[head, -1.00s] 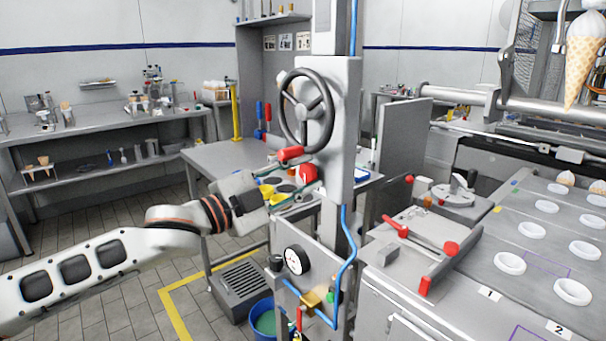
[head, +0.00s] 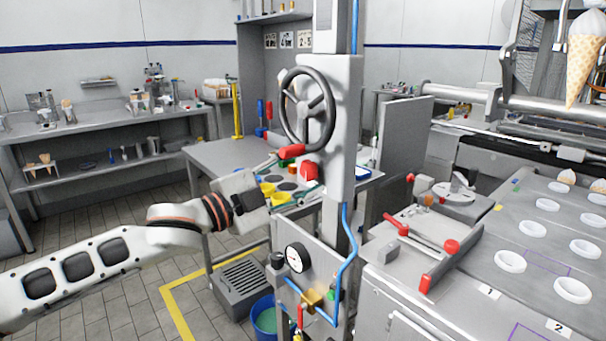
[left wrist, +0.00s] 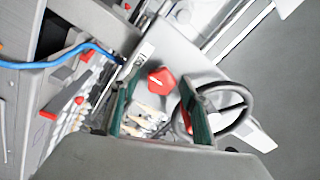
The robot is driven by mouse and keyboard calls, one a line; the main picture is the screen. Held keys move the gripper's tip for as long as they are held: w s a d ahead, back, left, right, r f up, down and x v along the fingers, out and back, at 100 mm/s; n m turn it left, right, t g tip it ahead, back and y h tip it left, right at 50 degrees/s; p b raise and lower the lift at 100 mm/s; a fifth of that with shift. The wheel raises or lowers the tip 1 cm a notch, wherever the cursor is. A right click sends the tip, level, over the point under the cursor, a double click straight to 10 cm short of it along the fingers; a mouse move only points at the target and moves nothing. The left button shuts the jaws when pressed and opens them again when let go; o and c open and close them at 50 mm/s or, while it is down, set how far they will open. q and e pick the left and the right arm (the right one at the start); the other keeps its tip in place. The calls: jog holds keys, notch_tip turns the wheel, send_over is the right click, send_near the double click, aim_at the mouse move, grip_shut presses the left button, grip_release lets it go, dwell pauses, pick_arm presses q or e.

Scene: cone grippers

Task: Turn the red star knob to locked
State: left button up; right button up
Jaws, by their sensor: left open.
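The red star knob (head: 309,172) sits on the front of the grey column, below the handwheel. It also shows in the left wrist view (left wrist: 161,81), with a pale pointer line across its face. My left gripper (head: 298,188) is close to the knob in the head view, coming in from the left. In the left wrist view its two green-padded fingers (left wrist: 158,88) are apart, and the knob shows in the gap between and beyond their tips. I cannot tell whether either finger touches it. My right gripper is not in view.
A dark handwheel (head: 307,108) stands above the knob, and a red-handled lever (head: 291,151) lies just above my left gripper. A blue hose (head: 350,250) runs down the column. A gauge (head: 297,258) is below. A bench with a red-handled press (head: 425,240) stands right.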

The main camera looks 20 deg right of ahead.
pick_arm(q)
jog(key=v, duration=1.2)
